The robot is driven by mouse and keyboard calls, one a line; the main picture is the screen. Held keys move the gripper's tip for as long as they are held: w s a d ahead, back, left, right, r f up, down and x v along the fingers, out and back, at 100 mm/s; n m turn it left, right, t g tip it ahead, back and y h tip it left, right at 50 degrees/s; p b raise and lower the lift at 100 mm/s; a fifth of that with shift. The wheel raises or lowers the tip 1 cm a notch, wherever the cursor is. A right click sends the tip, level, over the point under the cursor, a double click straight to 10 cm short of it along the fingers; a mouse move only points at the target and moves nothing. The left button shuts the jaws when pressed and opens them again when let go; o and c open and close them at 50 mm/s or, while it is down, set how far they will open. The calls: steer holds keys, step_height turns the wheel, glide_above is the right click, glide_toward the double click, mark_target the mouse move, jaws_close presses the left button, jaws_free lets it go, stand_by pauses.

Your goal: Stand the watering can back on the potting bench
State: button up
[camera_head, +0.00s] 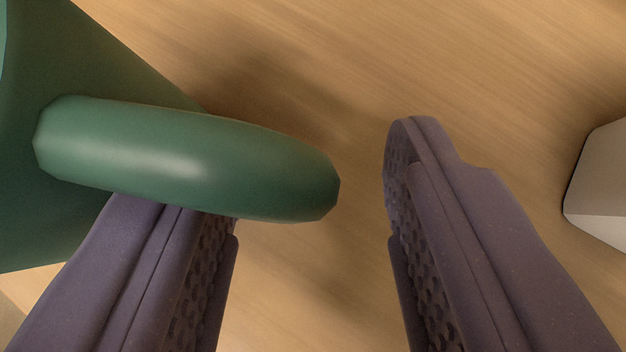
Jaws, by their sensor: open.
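The green watering can (60,225) is at the left edge, only partly in view. Its thick rounded handle (190,160) sticks out to the right over the wooden surface. My gripper (310,180) is open, with purple-grey fingers and textured inner pads. The handle's right end reaches into the gap between the fingers. The left finger's tip is hidden behind the handle; I cannot tell whether they touch. The right finger stands clear of the handle, with bare wood showing between them.
The light wooden surface (460,60) fills most of the view and is clear above and between the fingers. A pale grey-white object (600,190) with rounded edges stands at the right edge, partly cut off. The wood ends at the lower left corner.

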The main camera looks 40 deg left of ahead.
steer(key=p+v, duration=0.4)
steer(key=v, duration=0.7)
steer(key=shift+s+p, duration=0.25)
steer(key=shift+p, duration=0.05)
steer(key=shift+d+r, duration=0.1)
steer(key=shift+r, duration=0.05)
steer(key=w+d+r+t+h, duration=0.1)
steer(key=w+d+r, duration=0.15)
steer(key=r, duration=0.75)
steer(key=w+d+r+m+t, duration=0.15)
steer(key=w+r, duration=0.25)
steer(key=r, duration=0.6)
steer(key=w+d+r+t+h, duration=0.15)
steer(key=w+r, duration=0.25)
steer(key=r, duration=0.6)
steer(key=s+d+r+t, duration=0.1)
steer(key=s+r, duration=0.4)
steer(key=r, duration=0.7)
steer(key=s+r+t, duration=0.1)
steer(key=s+r, duration=0.4)
steer(key=r, duration=0.7)
steer(key=shift+d+r+m+t, duration=0.2)
steer(key=shift+d+m+t, duration=0.15)
steer(key=shift+m+t, duration=0.1)
